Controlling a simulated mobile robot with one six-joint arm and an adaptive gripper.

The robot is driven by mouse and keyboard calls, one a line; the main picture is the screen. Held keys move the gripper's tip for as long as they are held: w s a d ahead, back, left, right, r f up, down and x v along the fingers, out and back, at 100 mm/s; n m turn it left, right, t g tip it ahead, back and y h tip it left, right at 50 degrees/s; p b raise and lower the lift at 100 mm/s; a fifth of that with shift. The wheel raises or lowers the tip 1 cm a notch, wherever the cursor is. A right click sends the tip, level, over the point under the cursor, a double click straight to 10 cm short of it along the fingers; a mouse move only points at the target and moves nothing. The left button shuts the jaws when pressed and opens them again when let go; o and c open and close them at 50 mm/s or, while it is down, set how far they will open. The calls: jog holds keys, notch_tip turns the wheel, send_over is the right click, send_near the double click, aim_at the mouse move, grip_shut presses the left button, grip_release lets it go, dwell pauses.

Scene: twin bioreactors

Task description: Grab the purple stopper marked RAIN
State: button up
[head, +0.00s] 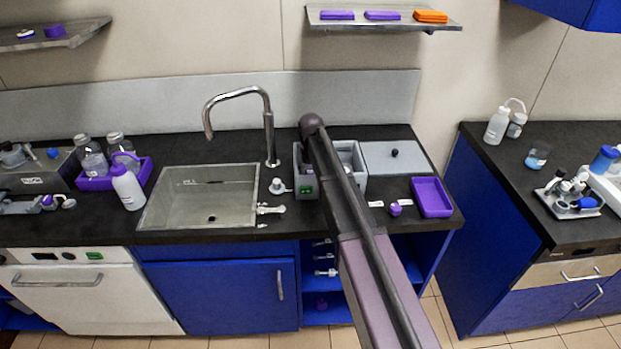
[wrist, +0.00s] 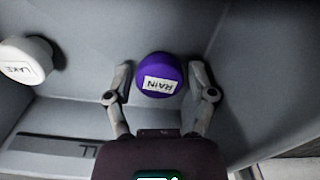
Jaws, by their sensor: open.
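The purple stopper marked RAIN (wrist: 158,75) shows in the wrist view inside a grey basin, its white label facing the camera upside down. My gripper (wrist: 160,75) is open, with one finger on each side of the stopper. I cannot tell whether the fingers touch it. A white stopper marked LAKE (wrist: 27,60) lies to the left in the wrist view. In the head view my arm reaches over the grey basin (head: 359,160) right of the sink and hides the gripper and the RAIN stopper.
The grey basin's walls (wrist: 245,95) stand close around my gripper. In the head view a steel faucet (head: 270,130) rises left of the basin. A grey lid with a black knob (head: 395,153) and a purple tray (head: 431,197) are to its right. A shelf (head: 350,22) hangs above.

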aim_at(311, 172)
dwell(0.5)
jog(key=c, duration=0.6)
jog(key=shift+c, duration=0.2)
jog(key=shift+r, duration=0.15)
notch_tip(311, 172, up, 10)
jog(key=p, duration=1)
dwell(0.4)
